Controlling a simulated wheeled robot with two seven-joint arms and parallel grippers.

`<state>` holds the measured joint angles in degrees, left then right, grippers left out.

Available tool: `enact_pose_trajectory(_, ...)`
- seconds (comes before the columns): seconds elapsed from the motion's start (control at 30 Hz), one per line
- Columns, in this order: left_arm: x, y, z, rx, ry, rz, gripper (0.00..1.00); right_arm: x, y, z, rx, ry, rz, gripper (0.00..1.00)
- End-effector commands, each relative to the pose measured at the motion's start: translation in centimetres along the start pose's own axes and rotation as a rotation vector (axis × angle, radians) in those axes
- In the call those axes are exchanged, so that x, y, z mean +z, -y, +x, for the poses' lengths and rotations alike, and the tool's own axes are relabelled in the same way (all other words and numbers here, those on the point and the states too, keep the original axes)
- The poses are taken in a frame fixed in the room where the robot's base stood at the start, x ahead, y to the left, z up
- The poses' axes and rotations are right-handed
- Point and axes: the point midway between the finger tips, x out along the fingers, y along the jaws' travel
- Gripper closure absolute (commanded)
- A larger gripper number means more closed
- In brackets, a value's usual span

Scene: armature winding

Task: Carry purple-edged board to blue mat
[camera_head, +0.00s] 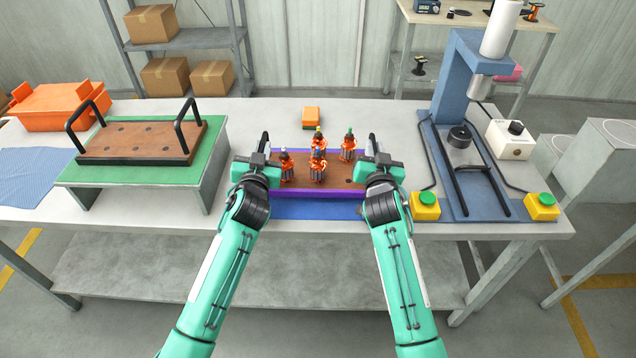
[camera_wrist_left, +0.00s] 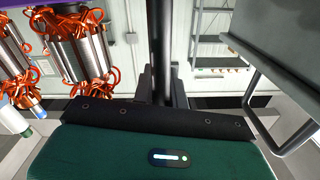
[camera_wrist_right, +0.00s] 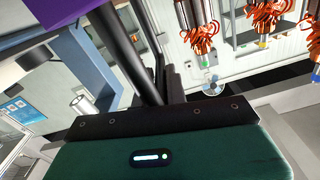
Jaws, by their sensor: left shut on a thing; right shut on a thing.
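The purple-edged board (camera_head: 318,195) is at the middle of the table, over the blue mat (camera_head: 315,210), whose front part shows below the board's front edge. I cannot tell whether the board touches the mat. Several armatures (camera_head: 318,165) with orange windings stand upright on its brown top; some also show in the left wrist view (camera_wrist_left: 80,50) and right wrist view (camera_wrist_right: 200,35). My left gripper (camera_head: 264,145) is shut on the board's black left handle (camera_wrist_left: 162,50). My right gripper (camera_head: 373,145) is shut on its right handle (camera_wrist_right: 130,50).
A second brown board (camera_head: 140,138) with black handles sits on a green-topped stand (camera_head: 195,165) at left. A blue press (camera_head: 455,120) with yellow-based buttons (camera_head: 424,207) stands close on the right. A small orange box (camera_head: 311,117) lies behind the board.

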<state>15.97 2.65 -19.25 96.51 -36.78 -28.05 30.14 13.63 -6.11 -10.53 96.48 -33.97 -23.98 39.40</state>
Motion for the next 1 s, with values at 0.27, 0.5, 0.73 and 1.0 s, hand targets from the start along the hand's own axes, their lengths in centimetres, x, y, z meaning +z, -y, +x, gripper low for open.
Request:
enact_pose_trajectory(0.27, 1.2, -0.3, 0.0, 0.001, -0.003, 0.002, 1.00, 0.9, -0.1, 0.1, -0.002, -0.008, 0.003, 1.00)
enact_pose_trajectory(0.5, 1.7, -0.4, 0.0, 0.001, 0.002, 0.002, 0.64, 1.4, -0.3, 0.0, -0.001, -0.002, 0.002, 0.64)
enact_pose_trajectory(0.73, 1.6, -0.3, 0.0, 0.001, 0.001, 0.001, 0.64, 1.5, -0.3, 0.0, 0.000, -0.001, 0.001, 0.64)
enact_pose_trajectory(1.0, 1.7, -0.4, -1.8, 0.001, 0.002, -0.002, 0.64, 1.5, -0.3, 0.0, 0.000, 0.000, 0.000, 0.64)
